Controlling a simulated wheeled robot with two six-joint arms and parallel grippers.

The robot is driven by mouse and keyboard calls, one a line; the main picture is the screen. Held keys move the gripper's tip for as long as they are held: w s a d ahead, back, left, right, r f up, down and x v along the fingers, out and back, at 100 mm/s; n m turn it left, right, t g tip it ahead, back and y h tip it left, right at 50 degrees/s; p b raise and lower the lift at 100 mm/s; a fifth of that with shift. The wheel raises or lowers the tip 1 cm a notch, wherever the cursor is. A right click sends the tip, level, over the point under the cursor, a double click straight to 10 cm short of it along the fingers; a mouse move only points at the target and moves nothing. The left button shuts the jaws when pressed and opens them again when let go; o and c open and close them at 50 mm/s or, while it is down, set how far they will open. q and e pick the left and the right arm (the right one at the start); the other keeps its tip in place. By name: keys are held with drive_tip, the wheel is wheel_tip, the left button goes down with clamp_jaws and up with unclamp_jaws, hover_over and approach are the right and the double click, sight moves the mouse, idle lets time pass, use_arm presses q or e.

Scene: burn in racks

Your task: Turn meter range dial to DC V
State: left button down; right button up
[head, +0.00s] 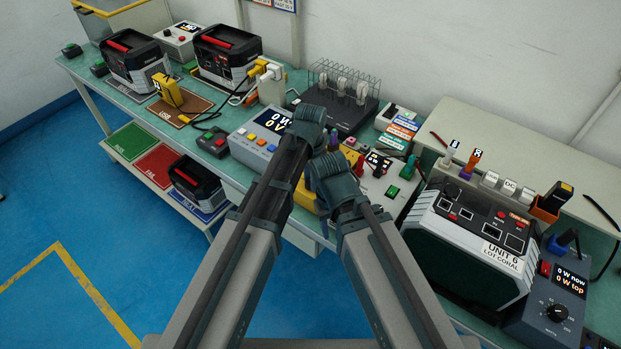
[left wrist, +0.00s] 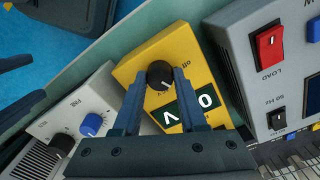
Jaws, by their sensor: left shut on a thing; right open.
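The yellow meter (left wrist: 190,60) is in the left wrist view, with a dark display reading 0 V, turned in the picture. Its round black range dial (left wrist: 160,72) lies between the fingertips of my left gripper (left wrist: 161,88), which is shut on it. An "off" label shows beside the dial; the setting it points to is too small to read. In the head view a yellow body, probably the meter (head: 304,197), shows between my arms, mostly hidden. My right gripper (head: 330,172) is lower in the head view, its fingers mostly hidden.
A grey box with a red LOAD switch (left wrist: 270,45) and a grey box with a blue FINE knob (left wrist: 92,124) flank the meter closely. UNIT 6 (head: 468,243) stands at the right. A wire cage (head: 344,84) stands behind. Blue floor lies beyond the bench's front edge.

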idle(0.4)
use_arm(q)
drive_tip(key=shift+c, duration=2.3)
unclamp_jaws()
wheel_tip(320, 180, up, 14)
drive_tip(key=p, duration=1.3)
drive_tip(key=shift+p, duration=0.4)
drive_tip(key=shift+f, duration=0.15)
